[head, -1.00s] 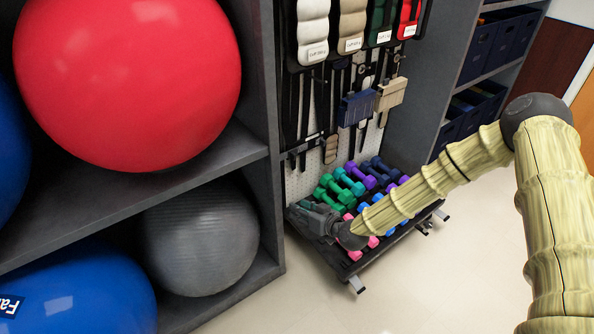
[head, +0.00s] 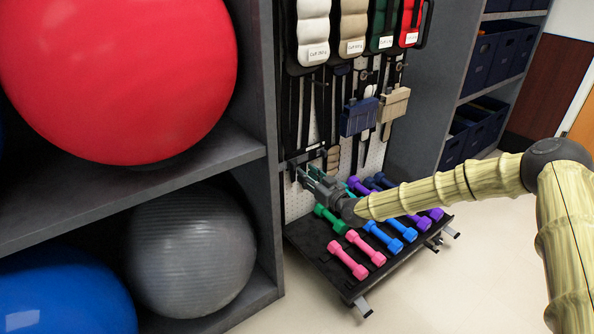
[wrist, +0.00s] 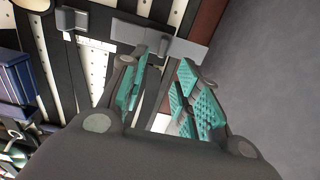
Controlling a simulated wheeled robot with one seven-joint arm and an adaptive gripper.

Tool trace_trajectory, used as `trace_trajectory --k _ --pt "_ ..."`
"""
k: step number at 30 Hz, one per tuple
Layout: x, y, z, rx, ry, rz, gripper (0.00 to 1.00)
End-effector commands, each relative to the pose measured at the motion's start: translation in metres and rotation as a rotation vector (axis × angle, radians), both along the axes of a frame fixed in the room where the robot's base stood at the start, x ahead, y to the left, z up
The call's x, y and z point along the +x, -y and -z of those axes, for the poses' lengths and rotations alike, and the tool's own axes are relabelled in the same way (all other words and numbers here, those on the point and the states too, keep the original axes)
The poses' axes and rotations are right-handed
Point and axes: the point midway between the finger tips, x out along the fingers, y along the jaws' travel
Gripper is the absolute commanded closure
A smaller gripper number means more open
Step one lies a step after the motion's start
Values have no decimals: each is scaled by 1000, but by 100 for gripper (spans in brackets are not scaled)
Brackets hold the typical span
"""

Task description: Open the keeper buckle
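My gripper (head: 306,176) is at the lower left end of the rack of hanging straps, above the dumbbells. Its teal-padded fingers are open in the wrist view (wrist: 162,82), with a gap between them. A dark strap runs between and behind the fingers. Just beyond the fingertips a flat grey bar with a dark raised piece, which looks like the keeper buckle (wrist: 180,47), lies across the straps. It shows small in the head view (head: 306,156), just above the fingers. Whether the fingers touch the strap or buckle, I cannot tell.
Cuff weights (head: 352,32) hang above, with navy (head: 358,117) and tan (head: 394,104) blocks on straps to the right. Colored dumbbells (head: 347,259) lie on a low black rack below. A grey shelf (head: 262,150) holding big balls stands close on the left. Open floor lies right.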

Motion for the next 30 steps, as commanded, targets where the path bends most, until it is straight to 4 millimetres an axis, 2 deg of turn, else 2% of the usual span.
trace_trajectory --k 6,12,26,30 --pt "28 -22 4 0 0 -1 68" --pt "46 -35 2 -1 -1 0 68" --pt "53 -39 0 0 -2 1 68" --pt "53 -39 0 0 -2 1 93"
